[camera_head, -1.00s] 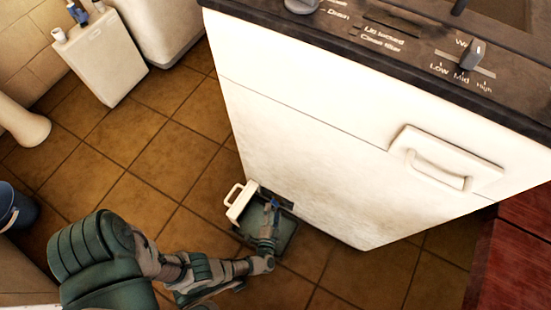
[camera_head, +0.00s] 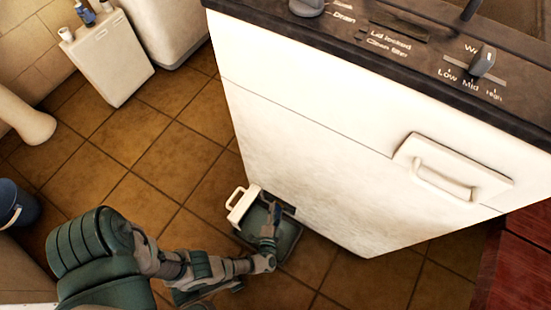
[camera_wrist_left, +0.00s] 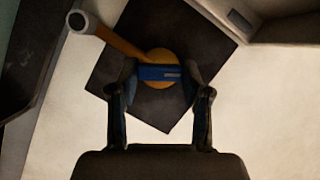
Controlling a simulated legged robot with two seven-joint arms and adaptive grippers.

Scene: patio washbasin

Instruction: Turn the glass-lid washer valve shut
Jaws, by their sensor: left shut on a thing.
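The washer valve shows in the left wrist view as a blue handle (camera_wrist_left: 160,73) on a round orange body (camera_wrist_left: 158,56), with an orange pipe running to the upper left. It sits in front of a dark square opening (camera_wrist_left: 190,35). My left gripper (camera_wrist_left: 160,76) is shut on the blue handle, one finger at each end. In the head view my left gripper (camera_head: 271,214) is low at the foot of the white washer (camera_head: 310,150), where the valve itself is mostly hidden. My right gripper is not in view.
The washer's front handle (camera_head: 445,183) and control panel are higher up. A blue bucket (camera_head: 14,207) stands at far left.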

